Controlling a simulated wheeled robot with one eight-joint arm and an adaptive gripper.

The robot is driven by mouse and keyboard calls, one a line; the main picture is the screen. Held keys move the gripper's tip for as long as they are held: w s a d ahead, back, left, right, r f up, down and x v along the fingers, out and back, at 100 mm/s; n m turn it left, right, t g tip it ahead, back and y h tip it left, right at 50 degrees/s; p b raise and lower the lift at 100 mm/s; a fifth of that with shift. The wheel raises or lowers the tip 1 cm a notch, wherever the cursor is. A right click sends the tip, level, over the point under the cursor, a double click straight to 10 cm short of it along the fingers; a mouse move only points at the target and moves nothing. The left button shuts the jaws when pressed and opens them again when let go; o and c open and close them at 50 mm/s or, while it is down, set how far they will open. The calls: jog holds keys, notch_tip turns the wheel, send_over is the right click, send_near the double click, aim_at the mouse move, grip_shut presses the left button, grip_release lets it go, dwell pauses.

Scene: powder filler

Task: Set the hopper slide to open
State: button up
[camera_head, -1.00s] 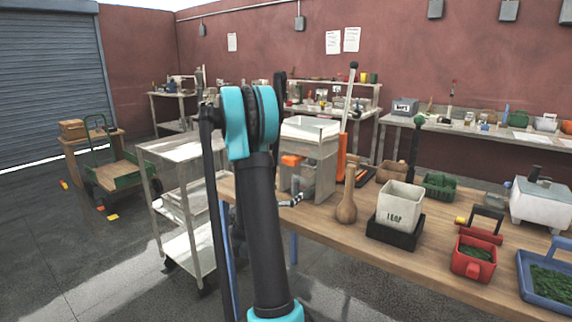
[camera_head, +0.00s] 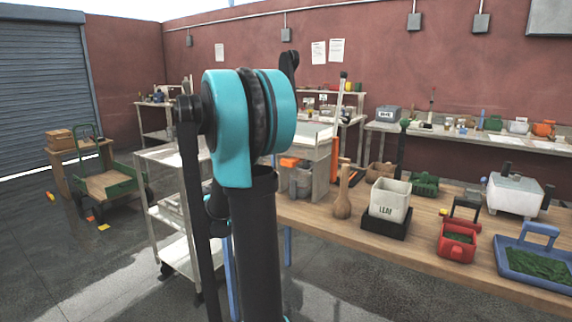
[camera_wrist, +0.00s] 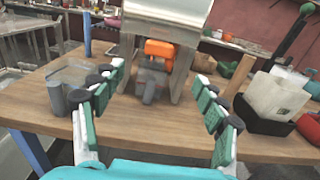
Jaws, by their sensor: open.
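The powder filler stands at the table's left end, a grey frame (camera_head: 321,172) with a pale hopper (camera_head: 308,136) on top. An orange part (camera_head: 289,162), which looks like the hopper slide, sticks out at its front left. In the wrist view the orange part (camera_wrist: 159,50) sits between the frame's uprights (camera_wrist: 186,72), above a grey spout-like piece (camera_wrist: 151,82). I cannot tell the slide's setting. My gripper (camera_wrist: 160,78) is open and empty, its fingers on either side of the orange part and nearer the camera. My arm hides the gripper in the head view.
A grey block-like holder (camera_wrist: 70,88) stands by my left finger. A metal cart (camera_head: 170,215) stands left of the table.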

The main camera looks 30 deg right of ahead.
aim_at(288, 160)
jog(key=x, duration=1.6)
jog(key=shift+w+d, duration=0.1)
jog(key=shift+d, duration=0.1)
jog(key=shift+c, duration=0.3)
